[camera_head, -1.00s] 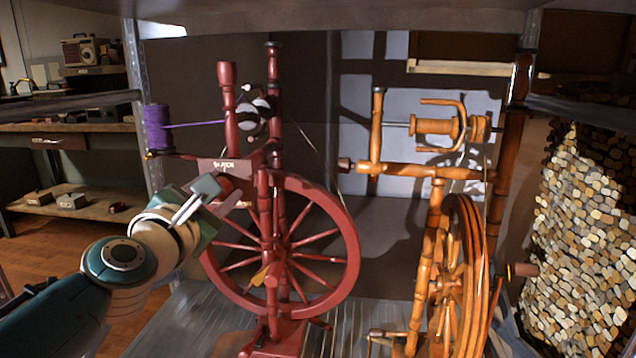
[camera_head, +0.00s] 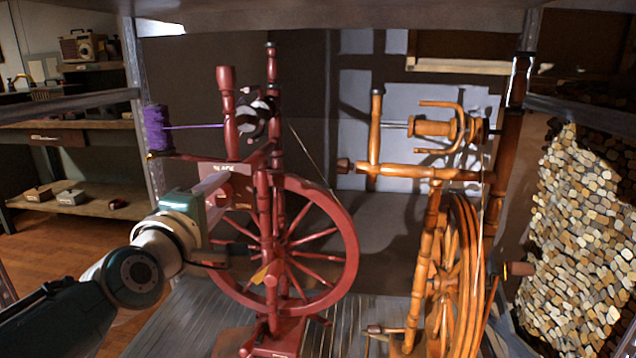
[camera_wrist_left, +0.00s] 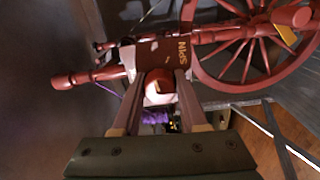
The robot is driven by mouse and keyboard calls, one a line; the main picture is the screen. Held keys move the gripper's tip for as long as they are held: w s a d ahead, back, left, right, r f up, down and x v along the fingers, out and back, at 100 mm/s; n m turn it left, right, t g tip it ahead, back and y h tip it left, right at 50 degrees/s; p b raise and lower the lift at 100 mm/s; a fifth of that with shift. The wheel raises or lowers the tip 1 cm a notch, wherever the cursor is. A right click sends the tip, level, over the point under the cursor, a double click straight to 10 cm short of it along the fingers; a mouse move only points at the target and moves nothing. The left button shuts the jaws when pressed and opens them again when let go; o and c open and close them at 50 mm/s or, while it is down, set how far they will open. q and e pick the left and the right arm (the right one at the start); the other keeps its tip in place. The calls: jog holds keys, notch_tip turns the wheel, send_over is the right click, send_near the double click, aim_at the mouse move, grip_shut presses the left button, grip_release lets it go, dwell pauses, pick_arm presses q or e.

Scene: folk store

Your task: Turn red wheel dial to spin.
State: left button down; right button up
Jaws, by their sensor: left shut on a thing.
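My left gripper (camera_head: 222,188) reaches this board from the left. In the left wrist view, the red dial (camera_wrist_left: 157,82) with a pale lower part sits between the two fingers of the gripper (camera_wrist_left: 157,77), beside the "SPIN" lettering (camera_wrist_left: 183,50). The fingers are shut on the dial. In the head view the dial is hidden behind the gripper. The right gripper is in neither view.
A purple thread spool (camera_head: 157,129) sits above my left gripper, its thread running to the red wheel. An orange wooden spinning wheel (camera_head: 450,270) stands close on the right. A metal shelf post (camera_head: 138,90) rises at left. The slatted shelf floor (camera_head: 190,325) is clear at front left.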

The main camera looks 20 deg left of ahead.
pick_arm(q)
jog(key=m+p, duration=0.1)
jog(key=m, duration=0.3)
jog(key=shift+r, duration=0.1)
jog(key=shift+m+p, duration=0.3)
jog(key=shift+m, duration=1.4)
jog(key=shift+c, duration=2.2)
grip_release()
